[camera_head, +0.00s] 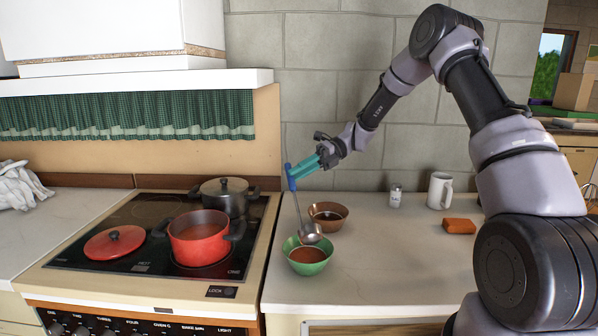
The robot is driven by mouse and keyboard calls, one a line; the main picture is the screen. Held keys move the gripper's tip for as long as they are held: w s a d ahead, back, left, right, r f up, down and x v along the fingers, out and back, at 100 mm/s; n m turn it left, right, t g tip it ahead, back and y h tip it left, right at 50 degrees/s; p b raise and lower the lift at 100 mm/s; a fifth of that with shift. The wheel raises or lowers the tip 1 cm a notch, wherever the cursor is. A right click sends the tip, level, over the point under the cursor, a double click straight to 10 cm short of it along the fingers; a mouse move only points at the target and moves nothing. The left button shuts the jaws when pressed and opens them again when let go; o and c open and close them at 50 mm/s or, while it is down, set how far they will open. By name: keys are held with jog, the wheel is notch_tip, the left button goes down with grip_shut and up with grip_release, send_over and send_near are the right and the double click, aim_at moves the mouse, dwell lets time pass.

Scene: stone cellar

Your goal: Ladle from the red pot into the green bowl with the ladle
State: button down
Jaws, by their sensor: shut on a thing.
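The red pot (199,251) stands open on the stove with reddish-brown liquid inside. The green bowl (308,267) stands on the counter right of the stove and holds reddish-brown liquid. My gripper (296,177) is shut on the blue handle of the ladle (298,212), above and behind the green bowl. The ladle hangs steeply down, and its metal head (310,234) is at the back rim of the green bowl. I cannot tell whether the head touches the bowl or what is inside it.
A brown bowl (327,222) stands just behind the green bowl. A dark pot (224,194) and a red lid (114,242) are on the stove. A shaker (395,196), a white mug (439,191) and an orange block (459,226) stand at right. The front counter is clear.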

jog(key=w+f+m+g, duration=0.2)
jog(key=w+f+m, duration=0.1)
jog(key=f, duration=0.2)
jog(key=shift+w+a+f, duration=0.35)
jog(key=shift+a, duration=0.05)
dwell(0.7)
